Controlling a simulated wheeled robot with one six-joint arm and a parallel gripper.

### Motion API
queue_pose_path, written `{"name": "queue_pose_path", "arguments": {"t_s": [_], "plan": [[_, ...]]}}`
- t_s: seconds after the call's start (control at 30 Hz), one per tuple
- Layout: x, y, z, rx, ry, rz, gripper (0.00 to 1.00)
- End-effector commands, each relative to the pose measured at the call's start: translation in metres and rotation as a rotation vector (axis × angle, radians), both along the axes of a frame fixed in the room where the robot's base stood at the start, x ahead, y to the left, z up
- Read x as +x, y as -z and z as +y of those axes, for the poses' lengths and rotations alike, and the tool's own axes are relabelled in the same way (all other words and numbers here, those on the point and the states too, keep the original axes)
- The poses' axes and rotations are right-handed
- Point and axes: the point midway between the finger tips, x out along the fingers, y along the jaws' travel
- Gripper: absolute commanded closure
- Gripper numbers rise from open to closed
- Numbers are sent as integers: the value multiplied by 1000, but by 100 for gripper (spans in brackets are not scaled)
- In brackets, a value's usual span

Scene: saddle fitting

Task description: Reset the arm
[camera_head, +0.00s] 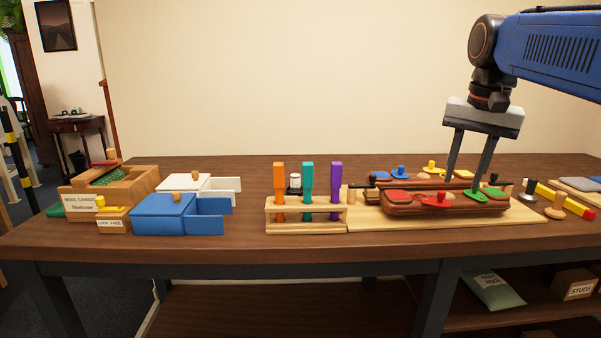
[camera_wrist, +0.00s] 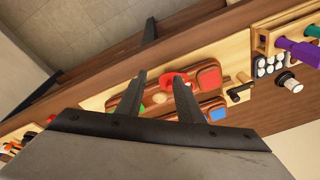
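My gripper (camera_head: 468,170) hangs from my blue arm at the right of the head view, fingers pointing down above the brown saddle (camera_head: 400,210). The two fingers are apart with nothing seen between them. In the wrist view, my gripper (camera_wrist: 160,80) shows both fingers spread over the brown saddle (camera_wrist: 170,103) and its red piece. Whether the fingertips touch the saddle cannot be told. The saddle lies on a pale wooden board (camera_head: 365,219) and carries red and green pieces with knobs (camera_head: 437,200).
A wooden rack (camera_head: 305,228) holds orange, teal and purple tools left of the saddle. Further left are a blue box (camera_head: 165,215), a white box (camera_head: 215,186) and a wool carder box (camera_head: 82,203). Yellow and red bar (camera_head: 566,200) lies at right. The table's front strip is clear.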

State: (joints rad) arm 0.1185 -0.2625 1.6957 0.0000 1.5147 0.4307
Motion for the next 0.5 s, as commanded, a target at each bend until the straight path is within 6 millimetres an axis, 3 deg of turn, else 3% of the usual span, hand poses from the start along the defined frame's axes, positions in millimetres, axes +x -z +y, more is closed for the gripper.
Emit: {"name": "queue_pose_path", "arguments": {"t_s": [0.03, 0.27, 0.5], "plan": [[-15, 13, 5, -6, -33, -11, 67], [-69, 77, 23, -41, -182, -71, 67], [-127, 154, 38, -82, -337, -131, 67]]}}
